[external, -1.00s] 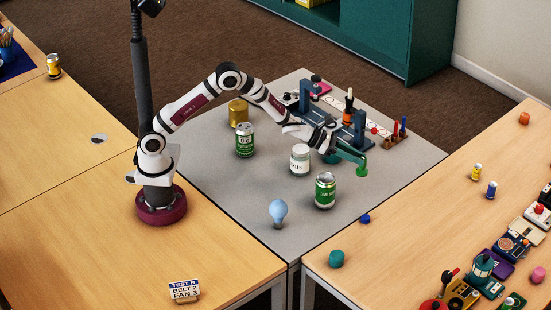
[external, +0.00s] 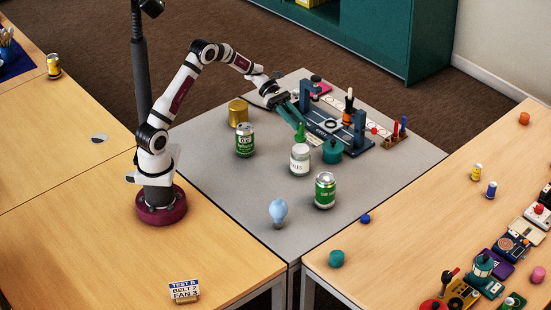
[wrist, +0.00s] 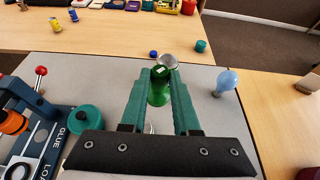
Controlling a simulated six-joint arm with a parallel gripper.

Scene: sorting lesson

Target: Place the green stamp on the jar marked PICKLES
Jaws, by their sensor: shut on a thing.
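My gripper (external: 300,124) is shut on the green stamp (external: 300,134), which hangs roughly upright below the fingertips. In the external view the stamp appears directly over a clear jar (external: 300,161) with a pale lid and a label whose visible letters end in "LES". I cannot tell whether the stamp touches the lid. In the wrist view the stamp (wrist: 158,92) sits between my green fingers (wrist: 160,74), and the jar is mostly hidden beneath them.
A teal round pot (external: 332,151) is close on the right. A light blue bulb (external: 278,212) stands in front. A dark blue press station (external: 330,122) lies behind.

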